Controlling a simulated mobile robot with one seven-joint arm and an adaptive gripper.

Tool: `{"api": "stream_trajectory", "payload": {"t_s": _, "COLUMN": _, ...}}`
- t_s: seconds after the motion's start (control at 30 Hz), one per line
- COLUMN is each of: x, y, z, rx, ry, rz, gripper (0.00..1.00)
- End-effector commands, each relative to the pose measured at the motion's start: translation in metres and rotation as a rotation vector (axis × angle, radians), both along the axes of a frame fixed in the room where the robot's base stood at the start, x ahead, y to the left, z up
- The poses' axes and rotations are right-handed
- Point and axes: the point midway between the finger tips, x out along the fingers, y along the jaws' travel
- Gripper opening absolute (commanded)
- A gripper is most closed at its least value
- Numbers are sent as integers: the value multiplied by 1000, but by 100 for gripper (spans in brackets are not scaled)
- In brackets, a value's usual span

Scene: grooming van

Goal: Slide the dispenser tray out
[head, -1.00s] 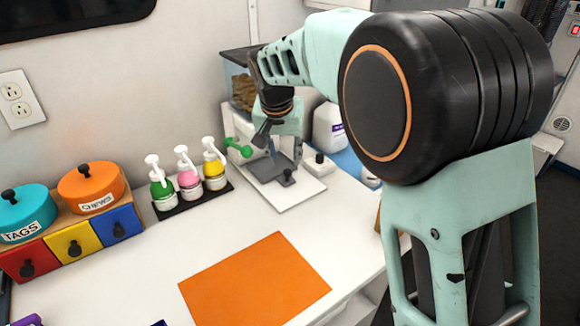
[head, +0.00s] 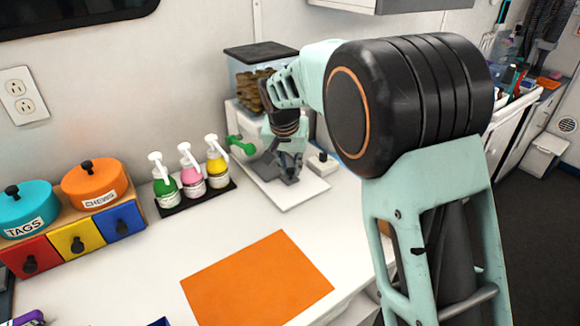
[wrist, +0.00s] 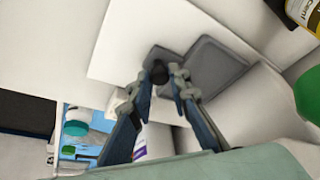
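The treat dispenser (head: 240,118) stands at the back of the white counter, with a clear bin of brown treats, a white body and a green crank. Its grey tray (head: 262,168) lies low at the front on a white board; it also shows in the wrist view (wrist: 216,68). A dark knob (wrist: 158,72) stands on a tab at the tray's edge. My gripper (head: 290,178) is down over the tray's front, partly hiding it. In the wrist view my gripper (wrist: 162,80) has its fingers apart, one on each side of the knob. Whether they touch it is unclear.
Several pump bottles (head: 190,172) stand in a black holder left of the tray. A small white box with a dark knob (head: 322,162) is close on the right.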

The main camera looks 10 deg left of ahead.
Motion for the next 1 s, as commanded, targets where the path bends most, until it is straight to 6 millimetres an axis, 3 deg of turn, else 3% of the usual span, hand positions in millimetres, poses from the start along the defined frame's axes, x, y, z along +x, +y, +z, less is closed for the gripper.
{"api": "stream_trajectory", "payload": {"t_s": 0.1, "x": 0, "y": 0, "z": 0, "rx": 0, "ry": 0, "rz": 0, "gripper": 0}}
{"api": "stream_trajectory", "payload": {"t_s": 0.47, "x": -3, "y": -3, "z": 0, "rx": 0, "ry": -1, "rz": 0, "gripper": 0}}
{"api": "stream_trajectory", "payload": {"t_s": 1.0, "x": -62, "y": -71, "z": -1, "rx": 3, "ry": -3, "rz": -2, "gripper": 0}}
